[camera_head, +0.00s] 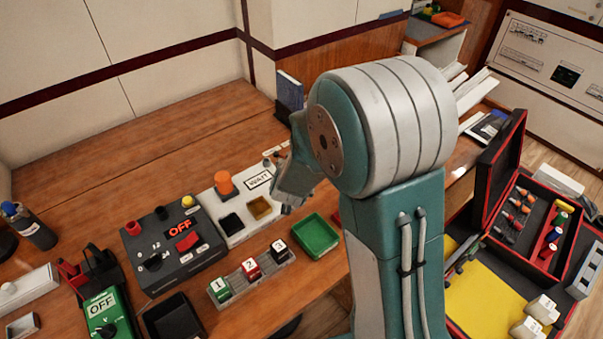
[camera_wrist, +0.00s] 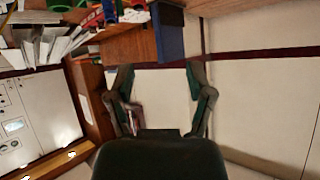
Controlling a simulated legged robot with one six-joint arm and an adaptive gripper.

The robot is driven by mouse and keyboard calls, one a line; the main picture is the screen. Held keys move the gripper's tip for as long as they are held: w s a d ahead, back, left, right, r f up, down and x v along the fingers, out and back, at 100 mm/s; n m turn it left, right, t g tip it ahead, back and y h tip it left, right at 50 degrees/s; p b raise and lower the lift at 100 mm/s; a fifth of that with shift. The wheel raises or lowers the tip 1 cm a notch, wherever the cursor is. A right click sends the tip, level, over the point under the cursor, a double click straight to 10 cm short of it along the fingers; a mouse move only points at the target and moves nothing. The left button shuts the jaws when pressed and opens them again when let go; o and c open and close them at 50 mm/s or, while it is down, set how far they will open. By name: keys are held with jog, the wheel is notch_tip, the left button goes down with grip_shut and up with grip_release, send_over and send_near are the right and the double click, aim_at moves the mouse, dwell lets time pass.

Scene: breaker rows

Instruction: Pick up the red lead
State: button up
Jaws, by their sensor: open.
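A small red piece (camera_head: 70,272) stands at the left of the bench beside a black one (camera_head: 101,266), just behind a green meter (camera_head: 104,309) marked OFF. It looks like the red lead, but its shape is too small to make out fully. My gripper (camera_wrist: 158,80) is open and empty in the wrist view, with its two fingers spread and the pale wall beyond them. In the head view my arm hides most of it; it is above the bench, right of and apart from the red piece. The wrist view does not show the lead.
A dark control box (camera_head: 172,245) with knobs and a white WAIT panel (camera_head: 237,222) stand on the bench. A rack of numbered blocks (camera_head: 250,280), a green tray (camera_head: 316,236) and a black tray (camera_head: 172,318) are in front. An open red case (camera_head: 498,170) is at right.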

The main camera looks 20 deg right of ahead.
jog(key=w+d+f, duration=0.1)
jog(key=w+f, duration=0.1)
jog(key=f, duration=0.1)
jog(key=w+d+f+h, duration=0.1)
jog(key=w+d+f, duration=0.1)
jog(key=w+f, duration=0.1)
jog(key=w+d+f+h, duration=0.1)
jog(key=w+f, duration=0.2)
jog(key=shift+w+d+f+m, duration=0.1)
jog(key=shift+d+f+m, duration=0.2)
jog(key=shift+d, duration=0.1)
jog(key=shift+w+d+f, duration=0.15)
jog(key=shift+w, duration=0.3)
grip_shut()
